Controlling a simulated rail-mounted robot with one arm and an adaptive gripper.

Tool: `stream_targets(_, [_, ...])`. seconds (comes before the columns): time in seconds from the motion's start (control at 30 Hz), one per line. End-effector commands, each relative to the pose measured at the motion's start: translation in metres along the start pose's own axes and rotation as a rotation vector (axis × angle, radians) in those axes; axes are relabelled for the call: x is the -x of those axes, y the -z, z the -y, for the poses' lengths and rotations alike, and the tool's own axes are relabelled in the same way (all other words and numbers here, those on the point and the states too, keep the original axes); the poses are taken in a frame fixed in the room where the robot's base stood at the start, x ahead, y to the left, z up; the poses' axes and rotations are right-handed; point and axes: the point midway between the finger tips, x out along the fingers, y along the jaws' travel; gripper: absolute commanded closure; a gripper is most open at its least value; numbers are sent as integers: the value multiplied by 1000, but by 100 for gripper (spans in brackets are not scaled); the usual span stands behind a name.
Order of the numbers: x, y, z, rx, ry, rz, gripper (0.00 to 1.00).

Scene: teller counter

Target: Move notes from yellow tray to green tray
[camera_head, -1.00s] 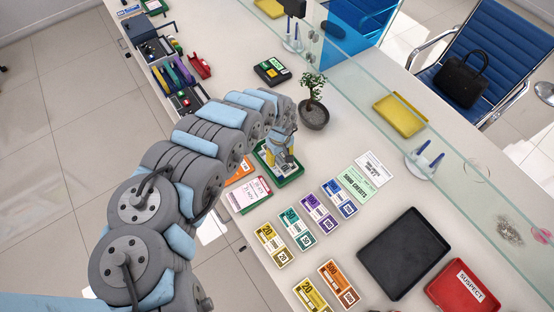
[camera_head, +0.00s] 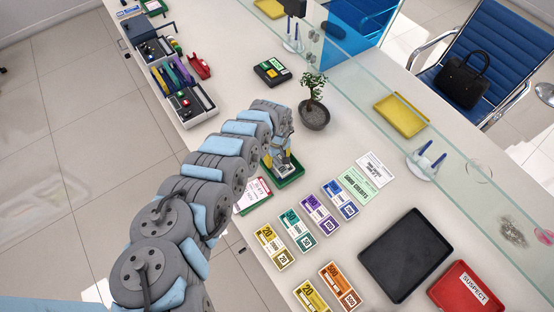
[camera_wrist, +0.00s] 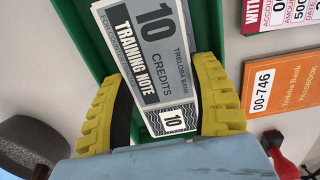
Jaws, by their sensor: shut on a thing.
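My gripper (camera_wrist: 160,92), with yellow ribbed fingers, is shut on a grey 10-credit training note bundle (camera_wrist: 152,35). The bundle lies between the fingers over the green tray (camera_wrist: 72,18); whether it touches the tray floor I cannot tell. In the head view my gripper (camera_head: 278,163) is at the green tray (camera_head: 292,180), whose front and right rim shows. The yellow tray (camera_head: 401,115) lies behind the glass on the customer side and looks empty.
A potted plant (camera_head: 313,114) stands close behind my gripper. Several coloured note bundles (camera_head: 296,230) lie in front of the tray. A black tray (camera_head: 405,253) and a red suspect tray (camera_head: 466,290) are at right. The glass screen (camera_head: 370,105) runs along the counter.

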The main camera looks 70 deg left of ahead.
Motion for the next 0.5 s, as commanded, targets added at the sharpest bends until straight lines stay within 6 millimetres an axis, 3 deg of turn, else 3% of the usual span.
stream_targets(0.1, [-9,1,0,2,-2,-1,74])
stream_targets(0.4, [-11,1,0,1,-1,-2,74])
stream_targets(0.43, [-11,1,0,1,-1,-2,29])
stream_targets(0.5, [-11,1,0,1,0,-1,27])
